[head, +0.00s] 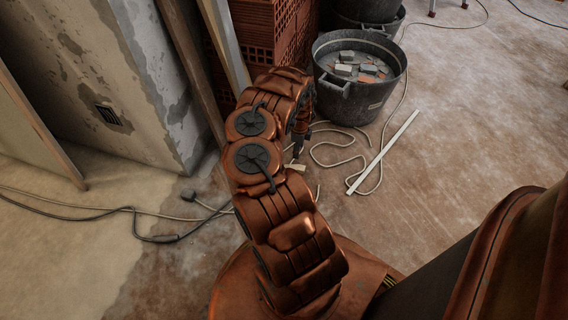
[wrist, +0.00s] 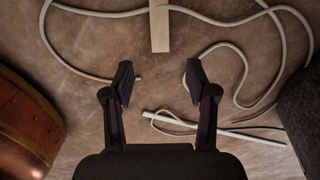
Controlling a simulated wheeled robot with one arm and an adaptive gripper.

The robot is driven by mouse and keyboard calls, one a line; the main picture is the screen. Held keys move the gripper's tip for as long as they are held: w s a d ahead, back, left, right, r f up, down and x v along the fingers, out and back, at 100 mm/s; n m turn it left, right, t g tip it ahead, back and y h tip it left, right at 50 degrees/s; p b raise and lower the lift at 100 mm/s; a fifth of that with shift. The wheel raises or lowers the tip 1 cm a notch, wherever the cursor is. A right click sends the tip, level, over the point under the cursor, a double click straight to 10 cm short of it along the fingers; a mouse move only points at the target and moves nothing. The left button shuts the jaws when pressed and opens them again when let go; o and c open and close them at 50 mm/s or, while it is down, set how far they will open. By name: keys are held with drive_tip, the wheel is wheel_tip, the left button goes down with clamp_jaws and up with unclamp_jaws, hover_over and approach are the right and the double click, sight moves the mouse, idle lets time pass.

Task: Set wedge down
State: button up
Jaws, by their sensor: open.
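A pale wooden wedge (wrist: 160,24) lies on the floor at the top of the wrist view, ahead of my fingertips and apart from them. A small pale piece that looks like it (head: 295,167) shows on the floor beside my arm in the head view. My gripper (wrist: 159,82) is open, with nothing between its fingers. In the head view my gripper (head: 298,146) is low over the floor and partly hidden by my arm.
A black bucket (head: 346,101) holding rubble stands behind and right of my gripper. Perforated bricks (head: 272,35) are stacked behind my arm. A pale cable (head: 340,160) loops over the floor near a white strip (head: 384,153). Open floor (head: 480,110) lies to the right.

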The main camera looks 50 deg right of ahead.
drive_tip(key=w+a+r+n+t+y, duration=0.15)
drive_tip(key=w+a+r+n, duration=0.25)
drive_tip(key=w+a+r, duration=0.5)
drive_tip(key=w+a+r+n+y, duration=0.2)
drive_tip(key=w+a+r+n, duration=0.3)
drive_tip(key=a, duration=0.6)
drive_tip(key=a+r+n+g, duration=0.1)
drive_tip(key=a+r+n, duration=0.6)
drive_tip(key=a+r, duration=0.9)
drive_tip(key=s+a+r+n+g, duration=0.3)
drive_tip(key=s+a+r+n, duration=0.65)
drive_tip(key=s+a, duration=0.35)
drive_tip(key=s+r+n+h, duration=0.1)
drive_tip(key=s+r+n, duration=0.1)
drive_tip(key=s, duration=0.9)
drive_tip(key=s+r+n+g+h, duration=0.1)
drive_tip(key=s+n, duration=0.3)
drive_tip(key=s, duration=0.6)
drive_tip(key=shift+s+r+n+h, duration=0.35)
drive_tip(key=shift+r+h, duration=0.3)
drive_tip(key=shift+r, duration=0.05)
